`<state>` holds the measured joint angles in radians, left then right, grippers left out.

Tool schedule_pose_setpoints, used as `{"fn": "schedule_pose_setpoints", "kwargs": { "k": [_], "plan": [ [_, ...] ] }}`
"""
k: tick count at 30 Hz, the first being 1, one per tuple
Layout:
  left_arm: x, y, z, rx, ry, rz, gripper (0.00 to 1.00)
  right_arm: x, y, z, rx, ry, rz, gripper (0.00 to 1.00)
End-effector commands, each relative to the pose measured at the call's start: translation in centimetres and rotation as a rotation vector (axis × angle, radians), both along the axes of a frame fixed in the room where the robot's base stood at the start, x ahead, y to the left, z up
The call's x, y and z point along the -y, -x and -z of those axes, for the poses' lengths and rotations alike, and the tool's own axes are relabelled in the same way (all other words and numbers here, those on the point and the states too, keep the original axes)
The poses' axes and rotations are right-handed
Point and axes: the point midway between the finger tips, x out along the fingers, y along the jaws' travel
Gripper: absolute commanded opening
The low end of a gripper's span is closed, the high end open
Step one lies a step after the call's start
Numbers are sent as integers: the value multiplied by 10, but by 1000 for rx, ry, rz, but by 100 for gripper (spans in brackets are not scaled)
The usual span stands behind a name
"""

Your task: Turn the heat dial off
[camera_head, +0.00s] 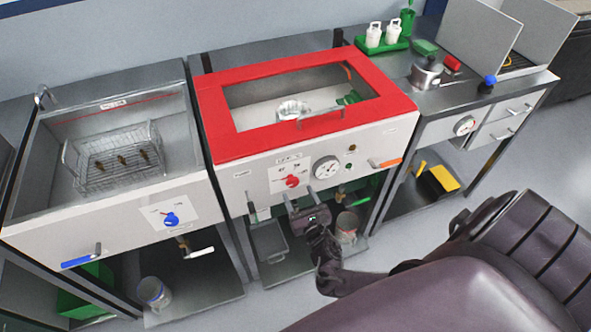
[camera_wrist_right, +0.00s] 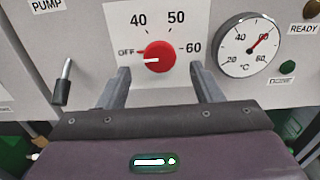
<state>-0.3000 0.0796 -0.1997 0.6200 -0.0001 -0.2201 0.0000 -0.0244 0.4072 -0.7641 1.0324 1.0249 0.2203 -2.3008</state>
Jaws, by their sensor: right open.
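The heat dial is a red round knob (camera_wrist_right: 156,57) on a white label marked OFF, 40, 50 and 60 in the right wrist view. Its white pointer line points left, close to the OFF mark. In the head view the dial (camera_head: 292,181) sits on the front of the red-framed bath. My right gripper (camera_head: 301,195) is just below and in front of it. In the right wrist view my right gripper (camera_wrist_right: 160,70) is open, with one finger on each side of the knob and visible gaps. I cannot tell the depth between fingertips and panel. My left gripper is out of view.
A temperature gauge (camera_wrist_right: 249,47) is right of the dial, its red needle pointing upper right. A PUMP lever (camera_wrist_right: 63,84) hangs at left. The red lid frame (camera_head: 233,148) is above the panel. Another bath with a blue knob (camera_head: 171,219) stands at left.

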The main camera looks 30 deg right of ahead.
Motion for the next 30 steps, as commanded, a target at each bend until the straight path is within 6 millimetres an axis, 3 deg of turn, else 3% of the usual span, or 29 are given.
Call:
{"fn": "schedule_pose_setpoints", "kwargs": {
  "k": [3, 9, 26, 30],
  "plan": [
    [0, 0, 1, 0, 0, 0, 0, -5, 19, 1, -2, 0, -1, 59],
    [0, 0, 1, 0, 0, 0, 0, -8, 34, 0, -1, -1, -1, 59],
    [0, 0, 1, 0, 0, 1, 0, -8, 35, 1, -2, -7, 0, 59],
    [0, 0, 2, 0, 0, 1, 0, -4, 40, 25, -42, -144, 22, 59]
  ]
}}
